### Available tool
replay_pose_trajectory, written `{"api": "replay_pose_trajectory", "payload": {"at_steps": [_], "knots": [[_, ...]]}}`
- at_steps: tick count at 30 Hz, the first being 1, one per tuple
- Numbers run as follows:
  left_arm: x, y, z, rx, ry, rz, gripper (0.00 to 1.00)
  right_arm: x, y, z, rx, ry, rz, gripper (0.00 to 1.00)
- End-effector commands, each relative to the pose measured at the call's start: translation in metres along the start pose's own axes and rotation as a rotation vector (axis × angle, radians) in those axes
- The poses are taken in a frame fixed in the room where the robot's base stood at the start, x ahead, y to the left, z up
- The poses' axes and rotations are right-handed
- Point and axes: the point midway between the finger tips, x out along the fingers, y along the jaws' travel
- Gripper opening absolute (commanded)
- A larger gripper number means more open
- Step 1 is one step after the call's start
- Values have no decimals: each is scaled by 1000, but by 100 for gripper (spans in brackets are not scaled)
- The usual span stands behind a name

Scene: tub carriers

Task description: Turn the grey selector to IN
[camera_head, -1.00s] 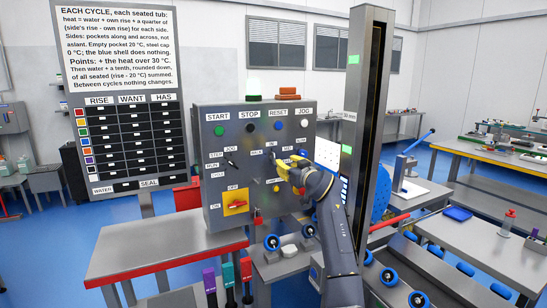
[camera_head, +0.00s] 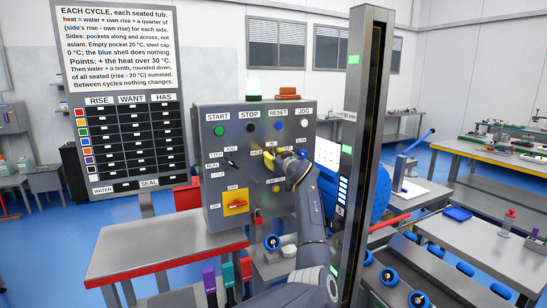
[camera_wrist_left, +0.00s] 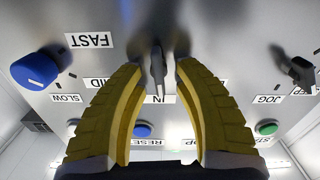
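The grey control panel (camera_head: 212,120) stands in the middle of the head view. My left gripper (camera_head: 270,158) is at the panel below the IN label, its yellow fingers pointing at the panel face. In the left wrist view, which shows the panel upside down, the grey selector (camera_wrist_left: 157,64) stands between the two fingertips. The left gripper (camera_wrist_left: 158,68) is open around it, with a gap visible on each side. The selector's handle lies roughly in line with the IN label (camera_wrist_left: 157,99). In the head view the fingers mostly hide the selector. My right gripper is not in view.
START, STOP, RESET and JOG buttons line the panel's top. A tall metal post (camera_head: 362,130) stands close right of my arm. A red-edged table (camera_head: 165,250) is at lower left.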

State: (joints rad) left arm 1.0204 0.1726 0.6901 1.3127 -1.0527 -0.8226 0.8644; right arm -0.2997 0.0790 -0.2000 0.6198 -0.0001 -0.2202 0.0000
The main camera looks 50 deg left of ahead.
Motion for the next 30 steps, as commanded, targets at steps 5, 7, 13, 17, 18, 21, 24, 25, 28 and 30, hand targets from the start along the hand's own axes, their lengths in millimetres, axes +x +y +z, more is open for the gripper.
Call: {"api": "replay_pose_trajectory", "payload": {"at_steps": [5,7,13,17,18,21,24,25,28,30], "knots": [[0,0,0,0,0,0,31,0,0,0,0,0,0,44],[0,0,0,0,0,0,33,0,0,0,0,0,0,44],[0,0,0,0,0,0,10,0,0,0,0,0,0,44],[0,0,0,0,0,0,0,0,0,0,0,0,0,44],[0,0,0,0,0,0,0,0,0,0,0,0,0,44],[0,0,0,5,0,0,0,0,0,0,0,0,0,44],[0,1,0,51,1,0,0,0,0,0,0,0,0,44],[0,1,0,69,1,0,0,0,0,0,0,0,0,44],[0,2,0,114,1,1,0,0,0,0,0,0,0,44],[0,2,0,130,1,1,0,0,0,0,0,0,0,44]]}}
